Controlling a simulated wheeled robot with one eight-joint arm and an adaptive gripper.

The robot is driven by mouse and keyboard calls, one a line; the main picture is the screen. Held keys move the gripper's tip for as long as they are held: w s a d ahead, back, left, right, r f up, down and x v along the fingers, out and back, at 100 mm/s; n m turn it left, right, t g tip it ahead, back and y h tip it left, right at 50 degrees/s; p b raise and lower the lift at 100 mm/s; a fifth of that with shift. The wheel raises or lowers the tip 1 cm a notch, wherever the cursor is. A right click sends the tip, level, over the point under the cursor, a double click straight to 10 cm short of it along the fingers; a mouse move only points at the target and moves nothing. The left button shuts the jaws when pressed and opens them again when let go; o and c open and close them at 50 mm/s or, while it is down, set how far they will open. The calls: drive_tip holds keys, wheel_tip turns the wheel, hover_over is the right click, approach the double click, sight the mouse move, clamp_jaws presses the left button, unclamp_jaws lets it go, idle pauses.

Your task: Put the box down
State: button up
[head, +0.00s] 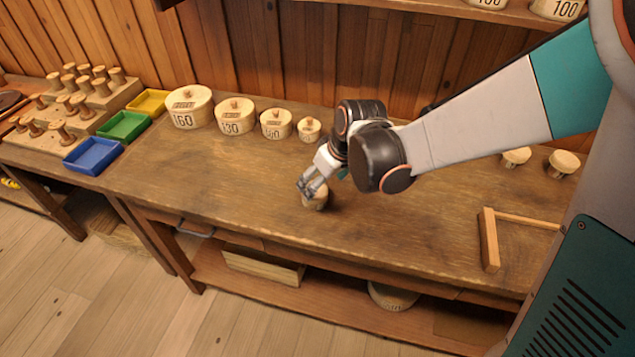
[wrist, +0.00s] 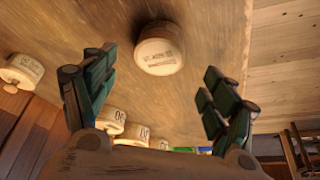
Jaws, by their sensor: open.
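A small round wooden box (head: 316,201) stands on the workbench (head: 230,190), under my gripper (head: 312,186). In the wrist view the box (wrist: 160,50) shows its pale face with dark lettering too blurred to read. My gripper (wrist: 158,80) is open, with its two fingers apart, and the box appears just beyond the fingertips, not clasped. In the head view the fingers partly hide the top of the box.
Lidded round boxes of falling size, from the largest (head: 188,107) to the smallest (head: 309,129), line the bench's back. Blue (head: 92,156), green (head: 124,126) and yellow (head: 149,103) trays are at left. A wooden frame (head: 489,240) lies at right. The bench's front middle is clear.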

drive_tip(key=s+d+r+m+t+h, duration=0.1)
drive_tip(key=s+d+r+m, duration=0.2)
drive_tip(key=s+d+r, duration=0.4)
drive_tip(key=s+d+r+m+t+h+p, duration=0.1)
drive_tip(key=s+d+r+m+t, duration=0.1)
drive_tip(key=s+d+r+m, duration=0.2)
drive_tip(key=s+d+r, duration=0.3)
drive_tip(key=s+r, duration=0.1)
drive_tip(key=s, duration=0.3)
drive_tip(key=shift+s+d+h, duration=0.2)
drive_tip(key=shift+d+h, duration=0.2)
drive_tip(key=shift+a, duration=0.1)
